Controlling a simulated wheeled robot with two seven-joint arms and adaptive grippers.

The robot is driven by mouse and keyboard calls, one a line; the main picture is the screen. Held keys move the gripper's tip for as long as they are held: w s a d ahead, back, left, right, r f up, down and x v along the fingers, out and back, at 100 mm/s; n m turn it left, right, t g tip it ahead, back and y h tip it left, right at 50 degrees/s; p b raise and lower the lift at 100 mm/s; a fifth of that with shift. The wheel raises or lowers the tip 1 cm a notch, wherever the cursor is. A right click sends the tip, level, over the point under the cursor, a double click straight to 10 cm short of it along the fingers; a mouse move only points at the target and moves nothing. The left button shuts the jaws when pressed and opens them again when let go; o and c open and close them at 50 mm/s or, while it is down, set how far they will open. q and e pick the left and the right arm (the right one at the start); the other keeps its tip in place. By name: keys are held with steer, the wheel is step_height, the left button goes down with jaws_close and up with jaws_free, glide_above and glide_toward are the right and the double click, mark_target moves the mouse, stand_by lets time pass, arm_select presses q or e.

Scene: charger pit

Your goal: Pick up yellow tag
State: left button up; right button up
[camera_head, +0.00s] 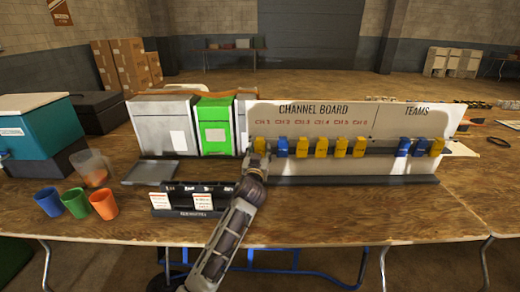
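A row of small yellow and blue tags hangs on the rail of the white channel board (330,125). Several yellow tags, such as one (302,147) near the left and one (340,147) further right, sit under the CH labels. A blue tag (282,146) hangs between the leftmost yellow tag (260,144) and the others. More yellow (436,147) and blue (403,147) tags hang under TEAMS. My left gripper (257,160) is at the left end of the rail, just below the leftmost yellow tag. Its fingers are too small to read, and contact is unclear. My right gripper is out of view.
A black card holder (182,212) stands left of my arm. Blue (49,201), green (76,203) and orange (104,204) cups stand further left. Grey and green bins (215,126) stand behind. The wooden table (340,215) is clear in front of the board.

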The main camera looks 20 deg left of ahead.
arm_select(q)
steer(key=c, duration=0.5)
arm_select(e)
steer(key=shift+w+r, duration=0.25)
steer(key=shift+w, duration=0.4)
arm_select(q)
steer(key=shift+a+r, duration=0.1)
steer(key=shift+a+r, duration=0.1)
steer(key=shift+s+a+r, duration=0.25)
steer(key=shift+a+r, duration=0.15)
steer(key=shift+r, duration=0.05)
steer(key=shift+s+a+r+p, duration=0.5)
steer(key=shift+s+a+r, duration=0.5)
steer(key=shift+a, duration=0.9)
steer(key=shift+s+a+r+p, duration=0.45)
steer(key=shift+s+a+r, duration=0.35)
steer(key=shift+a+r, duration=0.8)
steer(key=shift+s+a+r+p, duration=0.5)
steer(key=shift+s+a+r, duration=0.35)
steer(key=shift+a, duration=1.4)
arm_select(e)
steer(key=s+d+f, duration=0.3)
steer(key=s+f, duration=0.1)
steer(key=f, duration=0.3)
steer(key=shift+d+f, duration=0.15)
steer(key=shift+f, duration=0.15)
arm_select(q)
steer(key=shift+f, duration=0.1)
